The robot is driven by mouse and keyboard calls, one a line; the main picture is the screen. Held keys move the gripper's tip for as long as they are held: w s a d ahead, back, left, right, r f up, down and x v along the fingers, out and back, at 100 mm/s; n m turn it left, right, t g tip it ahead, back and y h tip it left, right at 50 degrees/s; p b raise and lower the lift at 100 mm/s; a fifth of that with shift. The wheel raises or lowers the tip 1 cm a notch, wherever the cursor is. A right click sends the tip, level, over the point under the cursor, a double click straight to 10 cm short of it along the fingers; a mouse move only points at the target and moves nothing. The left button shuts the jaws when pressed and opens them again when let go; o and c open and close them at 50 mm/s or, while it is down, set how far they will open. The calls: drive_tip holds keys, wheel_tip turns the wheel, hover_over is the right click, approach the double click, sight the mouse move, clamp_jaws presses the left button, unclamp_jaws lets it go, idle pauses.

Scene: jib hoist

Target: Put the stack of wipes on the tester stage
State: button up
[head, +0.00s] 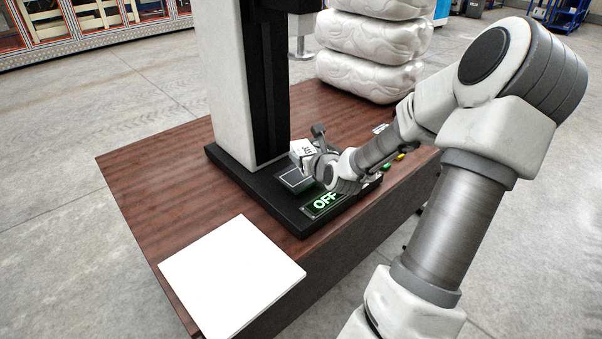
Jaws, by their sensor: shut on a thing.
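My gripper (311,150) is low over the tester's black base, just behind the lit OFF display. It is shut on a small white block (302,148) with dark marks, which may be the stack of wipes. The tester stage (296,180) looks like a small grey square plate on the base, in front of the block. I cannot tell whether the block touches it or the base. My wrist hides part of the block and base. The tester's tall white and black column (238,80) stands just behind.
A flat white square board (232,275) lies at the table's front left. The green OFF display (325,202) is at the base's front edge. A stack of puffy white bags (372,45) stands at the back right. Bare wooden tabletop (160,185) lies left of the tester.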

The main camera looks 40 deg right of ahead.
sight(301, 154)
drive_tip(key=x, duration=0.2)
drive_tip(key=b+x, duration=0.1)
drive_tip(key=x, duration=0.1)
drive_tip(key=shift+f, duration=0.45)
drive_tip(key=shift+f+b, duration=0.8)
drive_tip(key=shift+f, duration=1.15)
drive_tip(key=shift+f, duration=0.1)
drive_tip(key=o, duration=1.4)
drive_tip(key=shift+o, duration=0.2)
drive_tip(key=shift+s+r, duration=0.2)
drive_tip(key=shift+r, duration=0.05)
drive_tip(key=p+v, duration=0.4)
drive_tip(key=v, duration=0.7)
drive_tip(key=shift+s, duration=0.25)
